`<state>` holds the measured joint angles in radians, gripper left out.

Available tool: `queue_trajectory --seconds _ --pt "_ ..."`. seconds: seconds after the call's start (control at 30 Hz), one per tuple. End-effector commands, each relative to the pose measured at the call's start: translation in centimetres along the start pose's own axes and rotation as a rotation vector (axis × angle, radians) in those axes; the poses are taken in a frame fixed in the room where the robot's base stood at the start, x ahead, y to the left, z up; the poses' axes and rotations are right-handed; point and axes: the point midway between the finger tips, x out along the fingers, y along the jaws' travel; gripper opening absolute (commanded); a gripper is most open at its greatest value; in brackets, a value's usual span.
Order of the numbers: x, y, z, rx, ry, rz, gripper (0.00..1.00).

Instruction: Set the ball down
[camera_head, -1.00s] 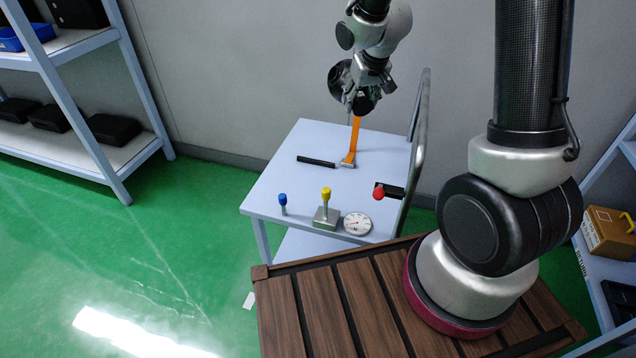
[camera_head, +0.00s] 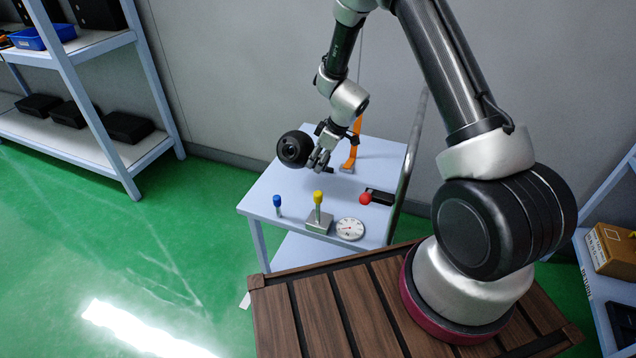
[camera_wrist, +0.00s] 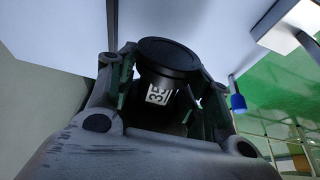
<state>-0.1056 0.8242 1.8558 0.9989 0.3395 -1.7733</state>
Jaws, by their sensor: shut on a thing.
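A black ball (camera_head: 293,149) with a round lens-like face is at the end of my gripper (camera_head: 320,158), over the back left of the pale blue trolley top (camera_head: 262,198). It appears held above the top, but the exact gap is hard to judge. In the wrist view, my gripper (camera_wrist: 158,85) is shut on a dark round-ended part (camera_wrist: 168,56) with a pale "35"-like label, which seems to belong to the ball. The fingers hide much of it.
A blue-capped peg (camera_head: 277,203), a yellow-topped post (camera_head: 318,198), a white dial (camera_head: 350,229) and a red knob (camera_head: 365,199) stand along the trolley's front. An orange strip (camera_head: 352,152) is behind my gripper. The trolley's left middle is clear.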

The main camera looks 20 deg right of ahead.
Motion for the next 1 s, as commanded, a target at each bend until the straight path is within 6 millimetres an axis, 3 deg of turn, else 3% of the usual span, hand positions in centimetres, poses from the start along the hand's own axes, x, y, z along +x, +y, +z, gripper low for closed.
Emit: queue_trajectory --seconds 0.1,0.5,0.9,0.93,1.0 --pt "2.1 0.0 1.0 0.003 -0.001 -0.002 0.11" --pt "6.8 0.0 2.9 0.002 -0.001 0.0 0.11" --pt "7.4 0.0 3.1 0.001 -0.001 0.001 0.11" --pt "7.4 0.0 3.1 0.001 -0.001 0.001 0.56" --pt "7.4 0.0 3.1 0.001 -0.001 0.001 0.68"
